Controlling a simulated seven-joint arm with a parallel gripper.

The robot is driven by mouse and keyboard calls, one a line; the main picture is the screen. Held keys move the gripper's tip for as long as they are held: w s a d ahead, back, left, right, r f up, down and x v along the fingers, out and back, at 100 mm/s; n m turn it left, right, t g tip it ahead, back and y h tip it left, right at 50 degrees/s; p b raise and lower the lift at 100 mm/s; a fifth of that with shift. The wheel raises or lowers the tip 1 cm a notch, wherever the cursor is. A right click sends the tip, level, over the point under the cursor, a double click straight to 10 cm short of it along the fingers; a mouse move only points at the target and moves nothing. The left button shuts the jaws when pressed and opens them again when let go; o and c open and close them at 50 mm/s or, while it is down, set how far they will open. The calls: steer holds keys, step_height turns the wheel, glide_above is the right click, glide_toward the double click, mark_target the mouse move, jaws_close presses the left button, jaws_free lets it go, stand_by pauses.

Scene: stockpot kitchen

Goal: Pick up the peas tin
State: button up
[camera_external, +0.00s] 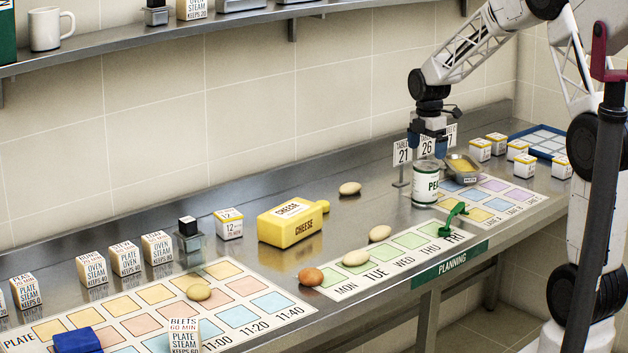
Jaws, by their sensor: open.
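The peas tin (425,187), white with a dark green band and the letters "PEA" showing, stands upright on the steel counter at the right, by the back edge of the weekday planning strip. My gripper (427,153) points down directly above the tin, with its blue fingers apart and the fingertips near the tin's rim. I cannot tell whether the fingertips touch the tin or are slightly above it. Nothing is held between them.
Table number signs (402,154) stand close behind and left of the tin. A yellow cheese box (290,223) stands farther left. The counter between is mostly clear.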

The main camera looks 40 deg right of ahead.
mark_target(426, 165)
steer(key=shift+f, duration=0.1)
steer(key=shift+f, duration=1.2)
steer(key=shift+f, duration=0.15)
steer(key=shift+f, duration=2.45)
steer(key=shift+c, duration=0.3)
steer(key=c, duration=1.1)
steer(key=shift+r, duration=0.1)
